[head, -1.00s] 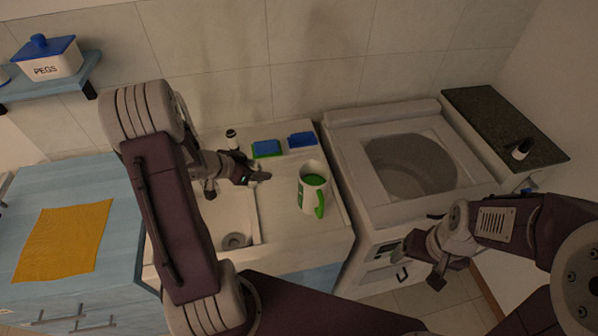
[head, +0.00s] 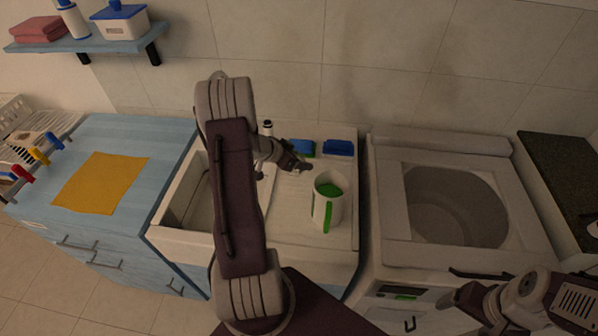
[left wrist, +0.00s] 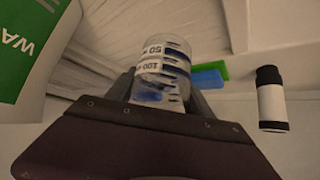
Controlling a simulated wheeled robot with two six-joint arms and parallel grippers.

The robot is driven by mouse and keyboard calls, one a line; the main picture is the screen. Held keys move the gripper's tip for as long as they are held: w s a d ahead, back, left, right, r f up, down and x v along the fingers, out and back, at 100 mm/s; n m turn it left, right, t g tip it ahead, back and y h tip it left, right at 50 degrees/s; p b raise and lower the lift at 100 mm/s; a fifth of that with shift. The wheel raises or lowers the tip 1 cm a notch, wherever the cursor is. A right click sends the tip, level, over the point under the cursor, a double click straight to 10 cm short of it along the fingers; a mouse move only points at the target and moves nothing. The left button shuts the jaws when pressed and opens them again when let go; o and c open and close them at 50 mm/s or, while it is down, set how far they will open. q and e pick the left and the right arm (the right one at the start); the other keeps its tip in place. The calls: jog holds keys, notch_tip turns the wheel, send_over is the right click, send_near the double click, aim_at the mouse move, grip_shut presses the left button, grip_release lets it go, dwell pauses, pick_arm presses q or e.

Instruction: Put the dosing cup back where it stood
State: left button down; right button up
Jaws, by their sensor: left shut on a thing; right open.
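The dosing cup (left wrist: 160,75) is a small clear cup with printed volume marks and some blue in it. It sits between the fingers of my left gripper (left wrist: 163,92), which is shut on it. The cup is too small to make out there. My right gripper (head: 462,297) is open and empty at the lower right, in front of the washing machine.
A blue-green sponge (head: 302,148), a blue block (head: 338,147) and a black-capped bottle (head: 267,128) stand at the counter's back; the bottle (left wrist: 271,100) also shows in the left wrist view. The sink (head: 185,205) is left, the open-topped washer (head: 455,207) right.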

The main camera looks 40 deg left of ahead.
pick_arm(q)
jog(key=shift+a+f, duration=0.15)
jog(key=f, duration=0.1)
jog(key=f+b, duration=0.1)
jog(key=shift+s+f, duration=0.2)
jog(key=shift+f, duration=0.55)
jog(key=shift+w, duration=0.15)
jog(key=shift+f, duration=0.1)
jog(key=shift+c, duration=2)
grip_release()
